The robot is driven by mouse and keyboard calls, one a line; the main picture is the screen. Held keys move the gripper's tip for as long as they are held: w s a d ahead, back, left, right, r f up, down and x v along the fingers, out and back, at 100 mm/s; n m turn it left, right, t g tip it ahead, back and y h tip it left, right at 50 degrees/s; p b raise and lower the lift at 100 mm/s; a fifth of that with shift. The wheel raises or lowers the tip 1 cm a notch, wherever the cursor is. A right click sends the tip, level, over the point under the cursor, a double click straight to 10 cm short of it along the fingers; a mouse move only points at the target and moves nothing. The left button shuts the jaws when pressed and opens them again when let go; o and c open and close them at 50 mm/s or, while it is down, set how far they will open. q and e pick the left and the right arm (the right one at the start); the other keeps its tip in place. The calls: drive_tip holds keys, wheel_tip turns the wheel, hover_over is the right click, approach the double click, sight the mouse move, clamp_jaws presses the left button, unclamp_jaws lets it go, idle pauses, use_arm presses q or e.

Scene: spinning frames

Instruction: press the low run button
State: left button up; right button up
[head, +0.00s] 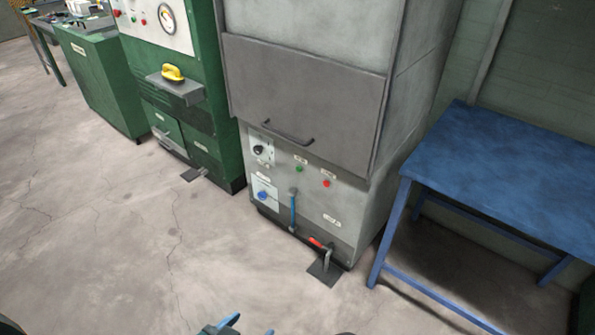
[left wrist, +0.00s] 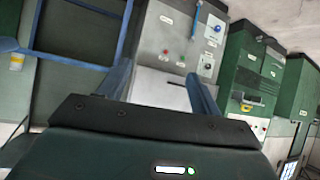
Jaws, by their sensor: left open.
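The grey machine (head: 300,205) stands ahead with a low control face under its dark door. On it are a green button (head: 299,169), a red button (head: 327,184) and a blue button (head: 262,194) on a white plate. Their labels are too small to read. My left gripper (head: 250,326) is at the bottom edge of the head view, open and empty, well short of the machine. In the left wrist view, which is upside down, the green button (left wrist: 182,64) and red button (left wrist: 166,52) show beyond the open fingers (left wrist: 162,88). My right gripper is not in view.
A blue table (head: 500,165) stands right of the machine. A green machine (head: 185,100) with a yellow-handled tool (head: 173,73) on its shelf stands left. A red-handled pedal or lever (head: 321,244) sticks out low at the front. The floor (head: 130,240) before the machines is clear.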

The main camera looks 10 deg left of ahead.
use_arm(q)
drive_tip(key=shift+c, duration=0.6)
clamp_jaws()
idle(1.0)
